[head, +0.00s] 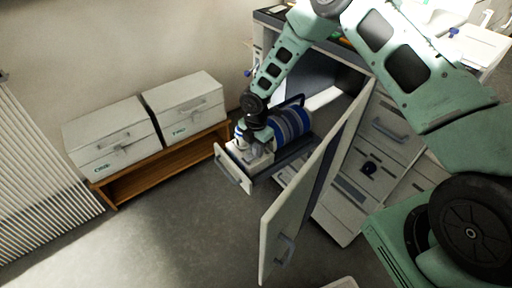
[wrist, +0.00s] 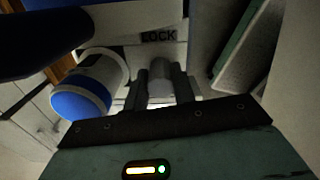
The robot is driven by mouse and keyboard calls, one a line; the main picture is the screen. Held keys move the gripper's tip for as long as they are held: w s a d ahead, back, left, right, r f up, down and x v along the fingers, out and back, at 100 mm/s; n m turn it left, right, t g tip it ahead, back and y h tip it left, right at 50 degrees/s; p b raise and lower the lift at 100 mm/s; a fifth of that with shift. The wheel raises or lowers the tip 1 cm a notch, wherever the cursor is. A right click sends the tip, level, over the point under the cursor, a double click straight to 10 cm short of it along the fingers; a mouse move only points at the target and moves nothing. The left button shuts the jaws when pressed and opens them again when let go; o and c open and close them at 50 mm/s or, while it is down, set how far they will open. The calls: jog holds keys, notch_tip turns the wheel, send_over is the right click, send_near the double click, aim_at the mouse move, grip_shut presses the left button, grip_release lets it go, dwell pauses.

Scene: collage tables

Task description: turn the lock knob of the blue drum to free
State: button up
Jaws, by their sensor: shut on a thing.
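The blue drum (head: 290,122) lies in a pulled-out drawer (head: 232,168), with blue and pale bands and a dark handle over it. My gripper (head: 257,143) is at the drum's near end, over the drawer. In the wrist view my gripper (wrist: 160,88) has its two dark fingers on either side of a grey knob (wrist: 160,70), shut on it. A label reading LOCK (wrist: 158,37) is just above the knob. In the head view the knob is hidden by my gripper. The knob's exact turn angle cannot be told.
A blue-ended white cylinder (wrist: 82,97) is close left of the fingers. An open cabinet door (head: 305,190) stands right of the drawer. Two white boxes (head: 110,137) (head: 184,107) sit on a wooden bench (head: 140,182) at left. The floor in front is clear.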

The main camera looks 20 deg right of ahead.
aim_at(256, 146)
jog(key=o, duration=1)
jog(key=shift+r, duration=0.15)
notch_tip(256, 146, up, 17)
jog(key=shift+r+p, duration=0.1)
jog(key=shift+p, duration=0.35)
